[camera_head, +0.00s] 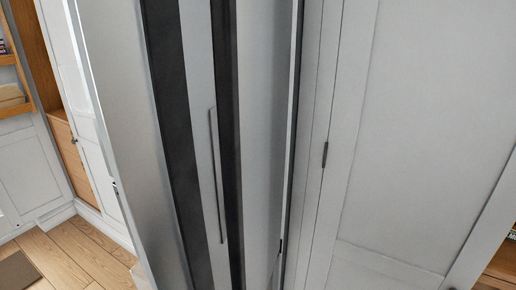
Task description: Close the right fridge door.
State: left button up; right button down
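A tall grey fridge front with dark vertical strips (172,130) fills the middle of the head view, very close. A long thin bar handle (216,175) runs down a narrow light panel between two dark strips. To the right, past a dark vertical gap, is a large white framed door panel (420,130) with a small dark fitting (324,155) near its left edge. I cannot tell for sure which panel is the right fridge door or how far it stands open. Neither of my grippers is in view.
A pale upright panel (115,90) stands left of the fridge front. Farther left are white cabinet doors (30,165), wooden shelves (15,75) and clear wooden floor (85,245) with a brown mat (18,271). Wooden shelving (500,270) shows at lower right.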

aim_at(189, 98)
jog(key=k+u, duration=0.3)
jog(key=k+z, duration=0.2)
jog(key=z, duration=0.2)
jog(key=k+l+z, duration=0.2)
jog(key=z, duration=0.15)
jog(key=k+l+z, duration=0.15)
jog(key=z, duration=0.25)
